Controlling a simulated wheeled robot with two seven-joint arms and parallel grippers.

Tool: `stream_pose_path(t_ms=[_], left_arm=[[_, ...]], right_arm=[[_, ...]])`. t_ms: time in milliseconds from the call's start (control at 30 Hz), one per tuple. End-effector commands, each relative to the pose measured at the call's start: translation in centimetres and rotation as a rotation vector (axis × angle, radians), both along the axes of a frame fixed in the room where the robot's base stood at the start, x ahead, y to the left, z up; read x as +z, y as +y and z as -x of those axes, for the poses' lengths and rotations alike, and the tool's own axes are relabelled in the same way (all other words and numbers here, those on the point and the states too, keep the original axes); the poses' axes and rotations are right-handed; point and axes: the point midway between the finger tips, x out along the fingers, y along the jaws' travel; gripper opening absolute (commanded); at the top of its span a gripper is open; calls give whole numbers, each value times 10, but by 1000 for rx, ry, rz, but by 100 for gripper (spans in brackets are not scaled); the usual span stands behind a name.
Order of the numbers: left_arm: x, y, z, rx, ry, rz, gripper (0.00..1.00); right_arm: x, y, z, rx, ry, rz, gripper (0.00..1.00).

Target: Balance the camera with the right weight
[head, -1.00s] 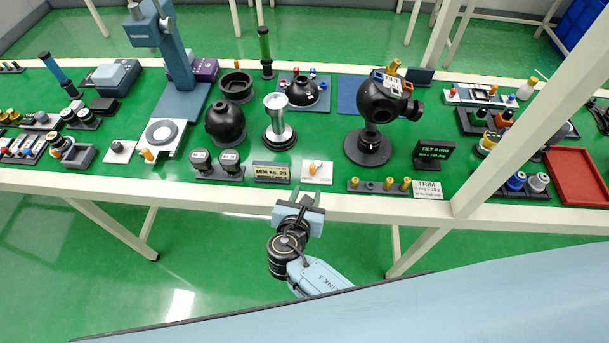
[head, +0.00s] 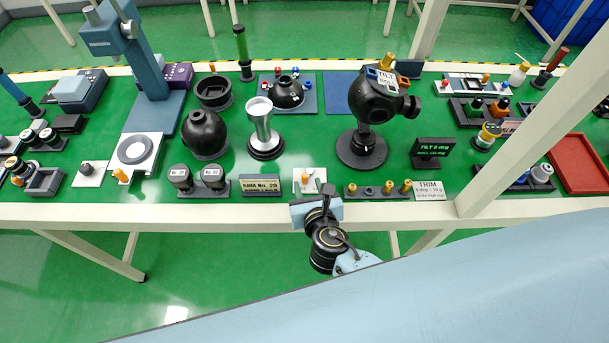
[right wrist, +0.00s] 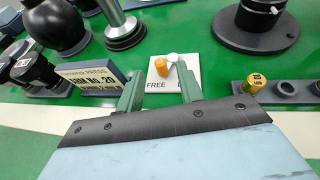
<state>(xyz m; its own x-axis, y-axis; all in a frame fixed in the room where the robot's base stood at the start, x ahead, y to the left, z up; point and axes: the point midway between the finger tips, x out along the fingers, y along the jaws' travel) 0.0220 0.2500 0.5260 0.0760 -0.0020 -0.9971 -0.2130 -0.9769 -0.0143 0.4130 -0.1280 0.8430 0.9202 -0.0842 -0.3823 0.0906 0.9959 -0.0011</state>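The dark camera ball (head: 372,98) with a "TILT" label and a gold piece on top sits on a round black stand (head: 361,150). My right gripper (head: 312,189) is open and empty at the table's front edge. In the right wrist view its green fingers (right wrist: 158,80) straddle the near side of a white "FREE" plate (right wrist: 157,85) with an orange peg (right wrist: 161,66). My left gripper is out of view.
A green-lettered readout (head: 432,150) stands right of the stand. The "TRIM" card (head: 427,190) adjoins the rack. A nameplate (head: 261,185) stands left of the plate. A white post (head: 500,150) crosses the right side. A red tray (head: 579,162) lies far right.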

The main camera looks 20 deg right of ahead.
Motion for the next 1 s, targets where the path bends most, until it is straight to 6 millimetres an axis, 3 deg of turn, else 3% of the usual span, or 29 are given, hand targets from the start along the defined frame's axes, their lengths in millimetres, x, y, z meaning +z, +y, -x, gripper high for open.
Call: stream_pose_path(t_ms=[100,300,700,1000], left_arm=[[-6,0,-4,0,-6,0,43],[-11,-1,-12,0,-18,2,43],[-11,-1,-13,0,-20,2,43],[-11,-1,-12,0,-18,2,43]], right_arm=[[-10,-2,-23,-2,-1,-1,37],[-19,-4,-44,-2,0,-1,37],[-21,-5,-51,-2,0,-1,37],[-21,-5,-50,-2,0,-1,0]])
